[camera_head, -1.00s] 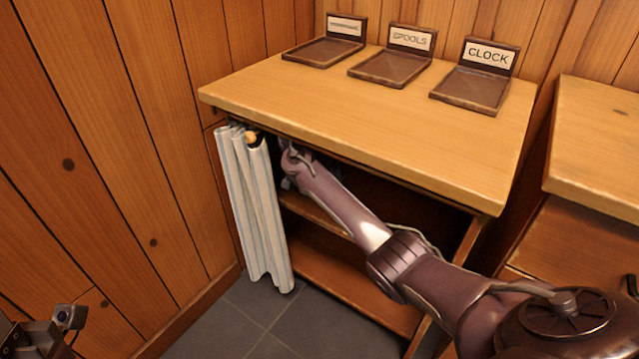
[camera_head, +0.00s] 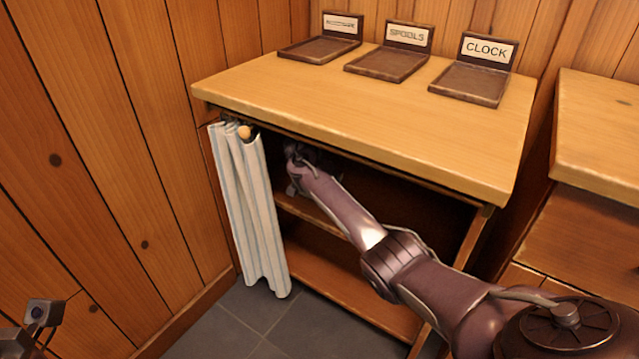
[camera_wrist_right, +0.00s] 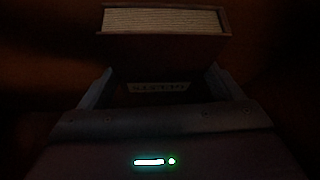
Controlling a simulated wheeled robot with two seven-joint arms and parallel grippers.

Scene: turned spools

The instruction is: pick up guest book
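The guest book shows in the right wrist view as a thick dark-covered book (camera_wrist_right: 165,48) with its pale page edges toward the top. A pale strip with lettering (camera_wrist_right: 157,87) shows below it, too dim to read. My right gripper (camera_wrist_right: 162,80) has its fingers wide apart, one at each side below the book. The dark hides whether they touch it. In the head view my right arm reaches into the open shelf under the desk, its gripper (camera_head: 305,170) mostly hidden in shadow. The book cannot be made out there.
The wooden desk (camera_head: 340,115) overhangs the shelf. A pale curtain (camera_head: 252,215) hangs at its left, close to my right gripper. Three labelled trays stand on top, including the spools tray (camera_head: 385,65) and clock tray (camera_head: 468,85). Another wooden unit (camera_head: 595,135) stands right.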

